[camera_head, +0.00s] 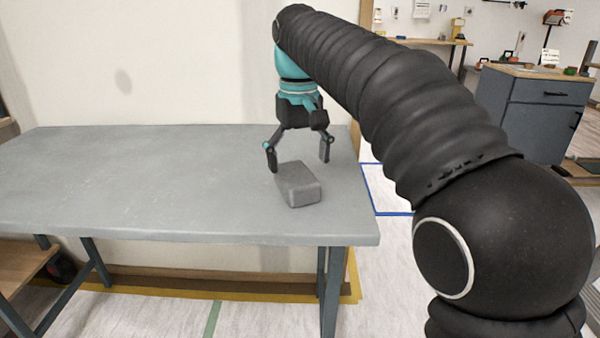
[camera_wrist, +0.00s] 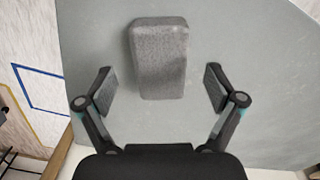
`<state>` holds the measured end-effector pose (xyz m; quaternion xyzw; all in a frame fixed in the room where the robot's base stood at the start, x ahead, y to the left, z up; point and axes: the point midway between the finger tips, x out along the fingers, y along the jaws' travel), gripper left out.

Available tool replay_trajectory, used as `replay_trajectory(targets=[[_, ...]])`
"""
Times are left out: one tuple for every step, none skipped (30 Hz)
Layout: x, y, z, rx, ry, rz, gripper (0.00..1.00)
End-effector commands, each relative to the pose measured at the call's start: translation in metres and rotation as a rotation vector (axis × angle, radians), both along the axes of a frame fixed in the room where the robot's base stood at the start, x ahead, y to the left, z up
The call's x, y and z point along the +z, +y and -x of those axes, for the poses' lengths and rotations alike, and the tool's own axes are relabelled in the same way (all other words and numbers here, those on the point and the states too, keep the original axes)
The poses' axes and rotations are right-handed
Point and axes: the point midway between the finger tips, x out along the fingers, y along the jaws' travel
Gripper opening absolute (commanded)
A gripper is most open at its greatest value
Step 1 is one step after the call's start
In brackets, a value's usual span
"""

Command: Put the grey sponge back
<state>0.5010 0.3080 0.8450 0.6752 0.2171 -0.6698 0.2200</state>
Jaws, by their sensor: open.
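The grey sponge (camera_head: 299,184) is a rounded block lying on the grey table near its right end. It also shows in the wrist view (camera_wrist: 158,58), at the top middle. My gripper (camera_head: 298,162) is open and empty, pointing down above the table beside the sponge. In the wrist view my gripper's fingers (camera_wrist: 160,88) are spread wide to either side of the sponge's near end. Neither finger touches the sponge there. The exact height of the fingertips above the table is hard to tell.
The grey table (camera_head: 150,185) is otherwise bare, with free room to the left. A wall stands right behind it. A dark cabinet (camera_head: 535,115) with a wooden top stands at the back right. Blue tape (camera_head: 385,190) marks the floor right of the table.

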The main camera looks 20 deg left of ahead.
Motion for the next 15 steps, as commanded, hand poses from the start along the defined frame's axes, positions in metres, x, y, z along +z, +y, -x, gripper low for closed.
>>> replay_trajectory(targets=[[0.014,0.001,-0.001,0.0,-0.002,-0.002,0.93],[0.02,0.001,-0.001,0.0,-0.001,-0.001,0.93],[0.028,0.001,-0.001,0.0,-0.002,-0.001,0.93],[0.033,0.001,-0.001,0.0,-0.001,-0.001,0.93],[0.039,0.001,-0.001,0.0,-0.002,-0.001,0.93],[0.045,0.001,0.0,0.0,-0.002,-0.001,0.93],[0.05,0.001,0.0,0.0,-0.001,-0.001,0.93],[0.053,0.001,0.0,0.0,-0.001,-0.001,0.93],[0.058,0.001,0.0,0.0,-0.001,-0.001,0.93],[0.061,0.001,0.0,0.0,0.001,0.001,0.93],[0.063,0.001,0.0,0.0,0.001,0.001,0.93],[0.066,0.001,0.0,0.0,0.0,0.0,0.93],[0.068,0.001,0.0,0.0,0.0,0.0,0.93],[0.069,0.001,0.0,0.0,0.001,0.001,0.93],[0.07,0.001,0.0,0.0,0.001,0.001,0.93]])
